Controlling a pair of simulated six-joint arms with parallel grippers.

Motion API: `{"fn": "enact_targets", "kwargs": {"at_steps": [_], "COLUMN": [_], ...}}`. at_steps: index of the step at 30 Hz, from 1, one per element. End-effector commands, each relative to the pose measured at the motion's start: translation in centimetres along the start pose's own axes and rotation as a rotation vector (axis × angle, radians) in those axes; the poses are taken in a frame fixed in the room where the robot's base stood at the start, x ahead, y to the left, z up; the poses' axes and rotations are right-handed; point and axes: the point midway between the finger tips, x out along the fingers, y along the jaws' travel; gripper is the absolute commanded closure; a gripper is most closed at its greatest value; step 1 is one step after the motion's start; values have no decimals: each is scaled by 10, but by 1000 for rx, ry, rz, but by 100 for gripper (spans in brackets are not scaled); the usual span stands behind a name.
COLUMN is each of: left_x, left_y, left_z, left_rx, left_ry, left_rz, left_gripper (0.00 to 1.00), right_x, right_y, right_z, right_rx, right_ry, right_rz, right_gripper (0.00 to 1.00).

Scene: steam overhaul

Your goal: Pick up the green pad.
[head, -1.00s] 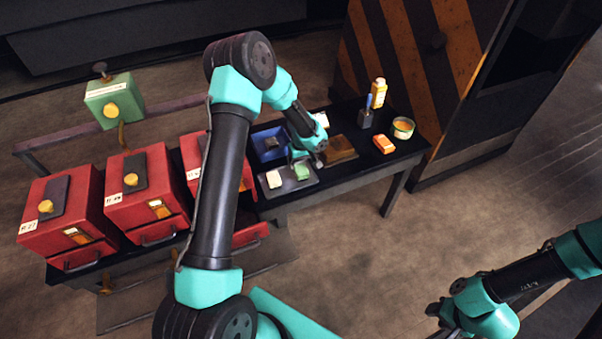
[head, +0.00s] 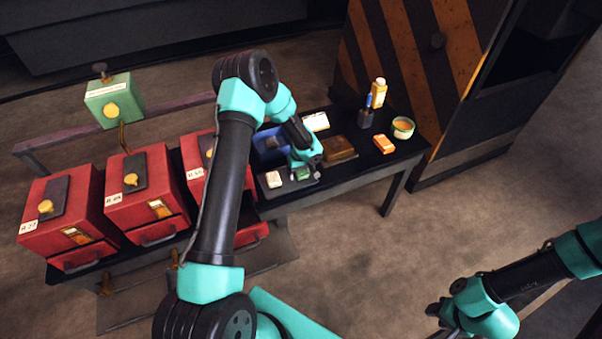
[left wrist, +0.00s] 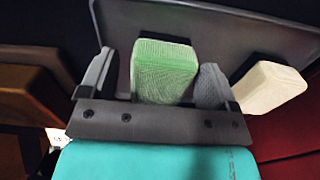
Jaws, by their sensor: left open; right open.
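The green pad (left wrist: 165,72) lies on a dark grey tray (left wrist: 210,22) in the left wrist view, between the two fingers of my left gripper (left wrist: 158,82). The fingers are open, one on each side of the pad, with a gap visible on the right side. In the head view the green pad (head: 302,174) is partly hidden by my left gripper (head: 302,168), which is low over the tray. A cream pad (head: 273,179) sits on the same tray to the left. My right gripper (head: 446,318) is at the lower right, empty and far from the tray.
Red boxes (head: 145,195) stand left on the dark bench.

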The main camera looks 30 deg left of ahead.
Motion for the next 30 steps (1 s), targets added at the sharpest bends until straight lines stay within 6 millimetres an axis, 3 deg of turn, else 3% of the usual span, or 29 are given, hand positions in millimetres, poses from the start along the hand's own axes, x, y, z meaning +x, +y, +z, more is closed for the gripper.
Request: {"fn": "enact_targets", "kwargs": {"at_steps": [12,30], "left_x": [-1,-1], "left_y": [0,0], "left_z": [0,0], "left_rx": [0,0], "left_ry": [0,0], "left_rz": [0,0], "left_gripper": [17,74], "right_x": [0,0], "right_y": [0,0], "right_z": [0,0], "right_rx": [0,0], "right_ry": [0,0], "right_rz": [0,0], "right_gripper": [57,57]}}
